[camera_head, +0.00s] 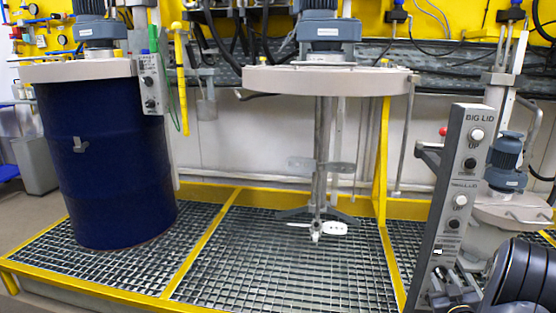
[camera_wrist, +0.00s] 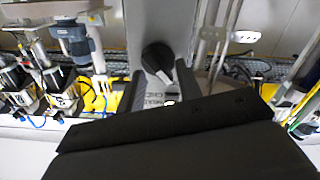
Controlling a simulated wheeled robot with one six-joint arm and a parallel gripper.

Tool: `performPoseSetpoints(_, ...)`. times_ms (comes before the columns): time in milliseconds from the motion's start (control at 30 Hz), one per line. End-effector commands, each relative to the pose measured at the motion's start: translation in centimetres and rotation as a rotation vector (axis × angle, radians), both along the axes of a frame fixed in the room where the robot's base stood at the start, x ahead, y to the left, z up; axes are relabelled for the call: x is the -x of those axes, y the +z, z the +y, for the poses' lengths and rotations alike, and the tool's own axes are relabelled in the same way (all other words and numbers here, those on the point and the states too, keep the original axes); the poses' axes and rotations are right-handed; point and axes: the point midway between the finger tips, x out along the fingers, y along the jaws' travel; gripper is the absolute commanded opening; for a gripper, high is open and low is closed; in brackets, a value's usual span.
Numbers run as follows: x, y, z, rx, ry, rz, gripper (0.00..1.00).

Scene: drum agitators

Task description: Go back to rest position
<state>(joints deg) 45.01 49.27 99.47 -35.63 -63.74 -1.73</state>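My gripper (camera_wrist: 160,68) shows in the wrist view with its two dark fingers apart. A black knob (camera_wrist: 158,56) on a grey panel shows beyond and between the fingertips; I cannot tell whether they touch it. In the head view my gripper (camera_head: 452,292) is partly seen at the bottom right, dark, close to the lower part of the control panel (camera_head: 462,170) marked "BIG LID". My black arm comes in from the bottom right corner and hides part of the panel's surroundings.
A dark blue drum (camera_head: 108,165) stands at left under a round lid (camera_head: 82,70). The middle agitator's lid (camera_head: 330,80) is raised, its shaft (camera_head: 318,160) hanging over the grating (camera_head: 285,275). A smaller mixer (camera_head: 506,205) stands right. Yellow beams edge the platform.

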Motion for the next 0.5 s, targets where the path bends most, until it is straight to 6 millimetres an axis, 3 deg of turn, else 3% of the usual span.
performPoseSetpoints(500, 0.09, 0.43, -0.27, -0.338, 0.000, -0.080, 0.34)
